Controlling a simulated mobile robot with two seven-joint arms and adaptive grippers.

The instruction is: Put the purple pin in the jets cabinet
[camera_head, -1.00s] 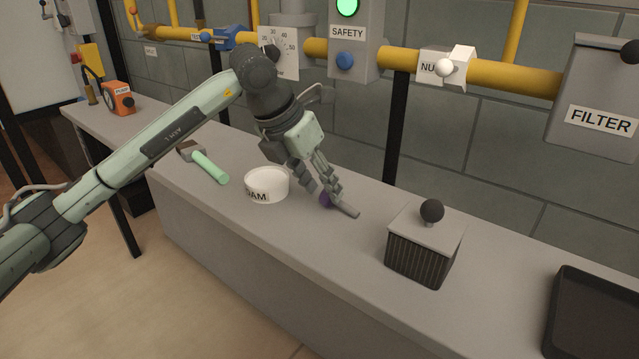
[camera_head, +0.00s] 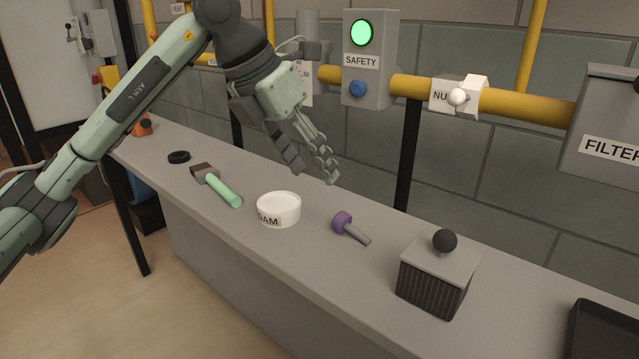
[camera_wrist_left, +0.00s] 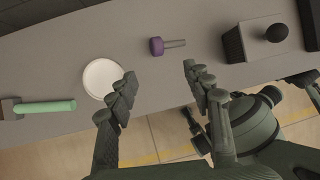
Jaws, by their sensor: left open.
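The purple pin (camera_head: 343,222), with a purple head and a grey shaft, lies on its side on the grey bench between the white tub and the ribbed block. It also shows in the left wrist view (camera_wrist_left: 158,46), beyond the fingertips. My left gripper (camera_head: 318,176) is open and empty, held above the bench, above and behind the pin. Its two fingers stand wide apart in the left wrist view (camera_wrist_left: 160,72). No cabinet with a jets label can be read in these views.
A white labelled tub (camera_head: 279,209) and a green-handled brush or scraper (camera_head: 222,189) lie left of the pin. A ribbed dark block with a black knob (camera_head: 436,277) stands right of it. A black tray (camera_head: 606,335) sits farther right. Yellow pipes and grey boxes line the wall.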

